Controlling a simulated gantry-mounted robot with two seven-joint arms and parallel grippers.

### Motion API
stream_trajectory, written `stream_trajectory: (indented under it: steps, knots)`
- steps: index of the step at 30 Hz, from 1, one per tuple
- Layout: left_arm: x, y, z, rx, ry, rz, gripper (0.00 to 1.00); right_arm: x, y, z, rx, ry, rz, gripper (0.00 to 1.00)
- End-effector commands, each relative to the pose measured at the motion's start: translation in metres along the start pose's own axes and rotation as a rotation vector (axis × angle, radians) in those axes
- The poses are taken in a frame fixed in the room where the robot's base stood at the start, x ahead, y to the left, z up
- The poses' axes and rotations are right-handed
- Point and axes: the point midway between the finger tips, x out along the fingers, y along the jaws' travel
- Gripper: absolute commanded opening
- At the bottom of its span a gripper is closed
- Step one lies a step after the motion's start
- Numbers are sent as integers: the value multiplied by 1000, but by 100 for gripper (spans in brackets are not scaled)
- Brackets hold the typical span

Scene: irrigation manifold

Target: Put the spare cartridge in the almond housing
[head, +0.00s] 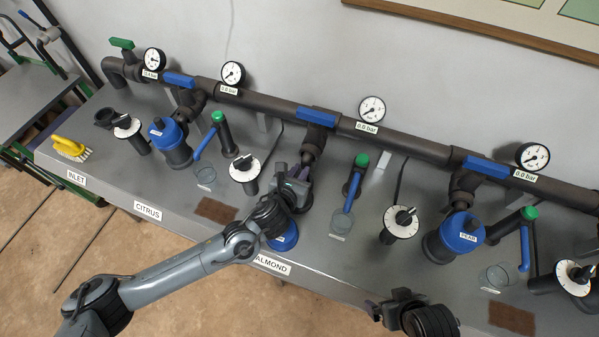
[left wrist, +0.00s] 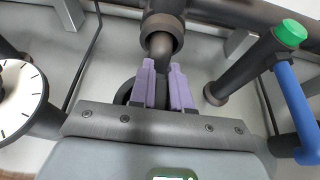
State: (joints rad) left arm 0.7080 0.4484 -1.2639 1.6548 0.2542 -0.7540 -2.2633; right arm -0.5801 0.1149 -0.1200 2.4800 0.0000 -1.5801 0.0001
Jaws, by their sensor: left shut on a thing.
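My left gripper (head: 296,176) is at the almond station, just below the pipe outlet. In the left wrist view its purple fingers (left wrist: 165,85) are shut on a narrow dark thing (left wrist: 163,100), mostly hidden between them; I cannot tell whether it is the spare cartridge. A dark round rim (left wrist: 124,92) behind the fingers may be the almond housing, but most of it is hidden. A blue cap (head: 287,238) shows partly behind my left arm, near the ALMOND label (head: 271,264). My right gripper (head: 374,310) is at the bottom of the head view, its jaws unclear.
The supply pipe (head: 400,142) with gauges runs along the back. A white dial (head: 244,168) and a green-topped, blue-handled valve (head: 355,180) flank the almond station. The citrus housing (head: 170,140) and pear housing (head: 455,238) stand capped to either side. A yellow brush (head: 69,147) lies far left.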

Motion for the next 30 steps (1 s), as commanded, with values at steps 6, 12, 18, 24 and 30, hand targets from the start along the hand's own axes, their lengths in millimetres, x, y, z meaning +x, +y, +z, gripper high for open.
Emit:
stream_trajectory:
  steps: [6,12,18,24,30]
  knots:
    - [0,0,1,-1,-1,0,0,0,1,0,-4,-1,3,100]
    - [1,0,-2,0,0,0,30,2,2,1,-9,-2,7,100]
    - [1,0,-2,0,0,0,43,2,2,1,-9,-2,7,100]
    - [0,0,0,-1,-1,0,43,0,2,1,-7,-2,6,100]
    - [-14,0,2,1,-2,-1,43,-3,1,-1,-4,-1,3,100]
